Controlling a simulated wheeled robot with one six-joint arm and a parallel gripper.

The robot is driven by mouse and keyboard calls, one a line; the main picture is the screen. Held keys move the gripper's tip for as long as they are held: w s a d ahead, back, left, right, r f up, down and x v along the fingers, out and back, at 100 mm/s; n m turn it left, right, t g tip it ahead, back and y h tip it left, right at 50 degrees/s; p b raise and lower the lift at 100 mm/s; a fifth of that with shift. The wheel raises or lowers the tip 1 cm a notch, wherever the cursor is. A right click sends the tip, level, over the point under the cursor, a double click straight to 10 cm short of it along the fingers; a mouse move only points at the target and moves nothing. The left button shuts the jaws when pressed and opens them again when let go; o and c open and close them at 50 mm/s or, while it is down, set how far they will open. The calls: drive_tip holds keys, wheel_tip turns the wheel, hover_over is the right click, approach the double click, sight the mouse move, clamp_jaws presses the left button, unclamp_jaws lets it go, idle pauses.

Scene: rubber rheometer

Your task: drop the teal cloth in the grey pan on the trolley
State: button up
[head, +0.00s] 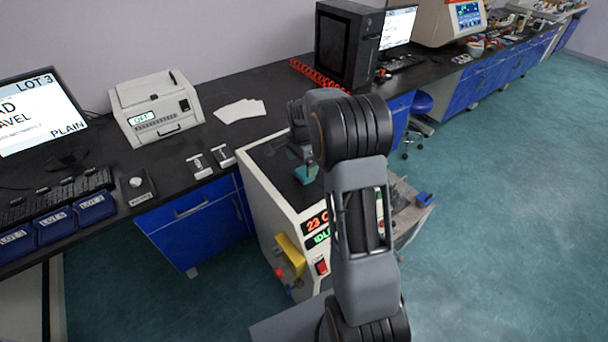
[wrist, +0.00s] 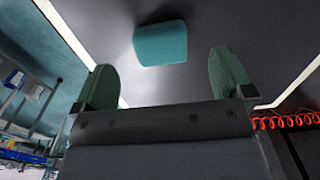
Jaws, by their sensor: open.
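The teal cloth (wrist: 160,43) lies flat on a dark surface ahead of my fingertips in the wrist view. In the head view the cloth (head: 306,174) is on the dark top of the white machine, partly hidden by my arm. My gripper (wrist: 164,75) is open, its two green fingers spread wide with nothing between them; the cloth is beyond the tips and looks apart from them. The trolley (head: 410,212) stands just right of the machine, partly behind my arm. I cannot make out the grey pan for certain.
The white machine (head: 262,217) shows "23 C" and "IDLE". Behind it on the black bench are a dark cabinet (head: 340,48), a red coiled cord (head: 318,76), white sheets (head: 240,110) and a small white device (head: 155,108). The floor to the right is open.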

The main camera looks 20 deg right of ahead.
sight(303, 173)
drive_tip(key=shift+d+f+p, duration=0.1)
drive_tip(key=shift+f+p, duration=0.7)
drive_tip(key=shift+f, duration=1.9)
drive_tip(key=shift+c, duration=0.4)
drive_tip(key=c, duration=1)
drive_tip(key=shift+r, duration=0.1)
